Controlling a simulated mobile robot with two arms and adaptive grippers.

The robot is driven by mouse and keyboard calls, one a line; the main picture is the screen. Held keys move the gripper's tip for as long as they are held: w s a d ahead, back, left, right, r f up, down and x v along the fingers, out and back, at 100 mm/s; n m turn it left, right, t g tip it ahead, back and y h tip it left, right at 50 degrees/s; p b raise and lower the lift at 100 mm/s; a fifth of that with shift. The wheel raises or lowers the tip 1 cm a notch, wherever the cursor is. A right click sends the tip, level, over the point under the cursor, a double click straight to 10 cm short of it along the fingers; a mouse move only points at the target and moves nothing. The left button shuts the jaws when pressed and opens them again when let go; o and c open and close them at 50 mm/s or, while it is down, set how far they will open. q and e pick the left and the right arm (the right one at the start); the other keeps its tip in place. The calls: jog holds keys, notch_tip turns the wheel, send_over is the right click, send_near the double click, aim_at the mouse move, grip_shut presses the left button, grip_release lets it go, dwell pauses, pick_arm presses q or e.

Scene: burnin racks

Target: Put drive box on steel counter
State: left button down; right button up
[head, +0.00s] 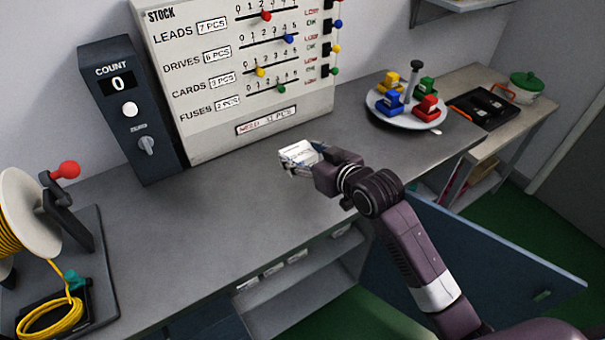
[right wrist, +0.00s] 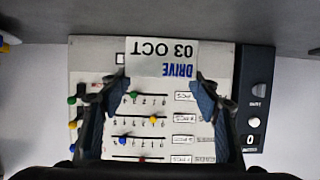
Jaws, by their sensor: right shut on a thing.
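The drive box (head: 298,154) is small and white-silver, and my right gripper (head: 313,162) is shut on it. It is over the middle of the grey steel counter (head: 215,220), in front of the stock board. I cannot tell whether its underside touches the counter. In the right wrist view the box (right wrist: 162,57) shows a label reading "DRIVE 03 OCT", upside down, between the two fingers of my right gripper (right wrist: 161,88). My left gripper is not in view.
The stock board (head: 250,80) and a dark count box (head: 128,110) stand at the back. A cable reel (head: 30,215) is at left. A round tray (head: 385,110) with coloured blocks is at right. A blue door (head: 480,260) hangs open below. The counter's left middle is clear.

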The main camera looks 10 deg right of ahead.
notch_tip(320, 180, down, 8)
jog(key=shift+r, duration=0.1)
dwell(0.4)
jog(key=o, duration=1.3)
jog(key=shift+c, duration=0.2)
jog(key=shift+s+r, duration=0.1)
jog(key=shift+s+d, duration=0.15)
jog(key=shift+s, duration=0.15)
jog(key=b+v, duration=0.1)
jog(key=v, duration=1)
